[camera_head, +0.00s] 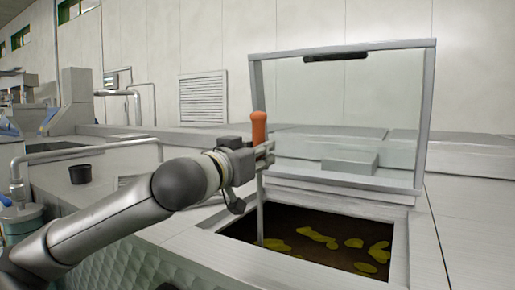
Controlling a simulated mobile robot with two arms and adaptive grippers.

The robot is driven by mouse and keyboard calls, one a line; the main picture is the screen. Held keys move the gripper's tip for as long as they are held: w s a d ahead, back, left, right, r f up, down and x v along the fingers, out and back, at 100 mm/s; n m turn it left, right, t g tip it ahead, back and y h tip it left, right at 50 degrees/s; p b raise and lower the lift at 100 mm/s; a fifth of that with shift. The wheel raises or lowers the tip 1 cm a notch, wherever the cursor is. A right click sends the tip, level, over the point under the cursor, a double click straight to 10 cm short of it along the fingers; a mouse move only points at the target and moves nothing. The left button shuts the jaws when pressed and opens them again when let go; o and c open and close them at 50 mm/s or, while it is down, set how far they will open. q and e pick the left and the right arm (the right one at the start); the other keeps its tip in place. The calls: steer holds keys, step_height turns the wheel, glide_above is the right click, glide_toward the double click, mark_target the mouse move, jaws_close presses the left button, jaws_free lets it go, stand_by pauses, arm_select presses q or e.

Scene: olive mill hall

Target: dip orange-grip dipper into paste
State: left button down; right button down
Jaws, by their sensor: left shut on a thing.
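The orange-grip dipper (259,128) stands upright in my left gripper (266,154), which is shut on it just below the orange grip. Its thin metal shaft runs down into the square opening. The lower end is at the left part of the dark paste (330,258); whether it is under the surface I cannot tell for sure. Yellow-green patches float on the brown paste. My right gripper is not in view.
A glass lid in a metal frame (426,115) stands raised behind the opening. The metal rim (427,245) surrounds the paste.

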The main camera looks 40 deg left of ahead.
arm_select(q)
steer(key=shift+g, duration=0.3)
steer(key=f+b, duration=0.1)
steer(key=f, duration=0.1)
steer(key=w+f+b, duration=0.1)
steer(key=f+b, duration=0.1)
steer(key=f, duration=0.1)
steer(key=f+b, duration=0.1)
steer(key=f, duration=0.1)
steer(key=shift+w+a+f, duration=0.15)
steer(key=shift+a, duration=0.05)
stand_by(1.1)
step_height(320, 180, up, 27)
steer(key=t+p, duration=0.2)
steer(key=p, duration=1.4)
glide_above(258, 187)
steer(key=r+v, duration=0.1)
steer(key=v, duration=0.4)
steer(key=shift+f+y, duration=0.25)
steer(key=shift+y, duration=0.15)
steer(key=shift+f, duration=0.1)
